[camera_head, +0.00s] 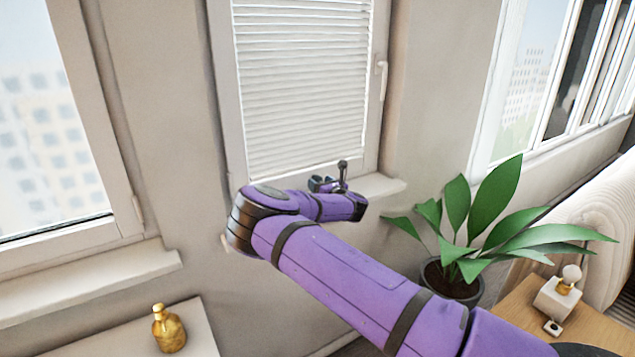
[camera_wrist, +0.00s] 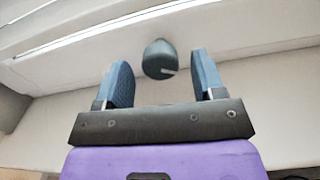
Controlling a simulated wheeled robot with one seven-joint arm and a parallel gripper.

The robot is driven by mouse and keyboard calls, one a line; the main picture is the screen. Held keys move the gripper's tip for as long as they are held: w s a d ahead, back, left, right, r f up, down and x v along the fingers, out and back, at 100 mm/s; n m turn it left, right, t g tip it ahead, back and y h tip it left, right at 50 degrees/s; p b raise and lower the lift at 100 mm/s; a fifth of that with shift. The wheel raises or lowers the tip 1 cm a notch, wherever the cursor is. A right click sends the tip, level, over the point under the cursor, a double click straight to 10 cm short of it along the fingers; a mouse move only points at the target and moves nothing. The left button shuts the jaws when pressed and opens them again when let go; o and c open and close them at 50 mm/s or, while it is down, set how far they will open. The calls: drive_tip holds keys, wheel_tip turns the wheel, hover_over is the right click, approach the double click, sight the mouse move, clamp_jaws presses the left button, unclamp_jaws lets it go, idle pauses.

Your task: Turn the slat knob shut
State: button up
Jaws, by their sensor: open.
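The slat knob (camera_wrist: 158,60) is a dark, rounded piece with a pale mark on its lower side. In the wrist view it sits at the window frame, between and slightly beyond the tips of my open gripper (camera_wrist: 162,72). There is a visible gap on each side between the knob and the blue-grey fingers. In the head view my gripper (camera_head: 328,184) is at the bottom of the white slatted blind (camera_head: 300,90), right of its middle. Small dark parts show there, and I cannot tell knob from fingers.
A window sill (camera_head: 385,186) runs under the blind. A window handle (camera_head: 381,78) is on the frame's right side. A potted plant (camera_head: 455,275) stands right of my arm. A gold bottle (camera_head: 168,330) stands on a pale surface at lower left.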

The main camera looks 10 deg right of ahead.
drive_tip(key=shift+x, duration=1.15)
drive_tip(key=c, duration=0.9)
drive_tip(key=shift+m, duration=0.3)
drive_tip(key=m, duration=0.5)
drive_tip(key=shift+m, duration=0.3)
drive_tip(key=m, duration=0.5)
drive_tip(key=shift+m, duration=0.3)
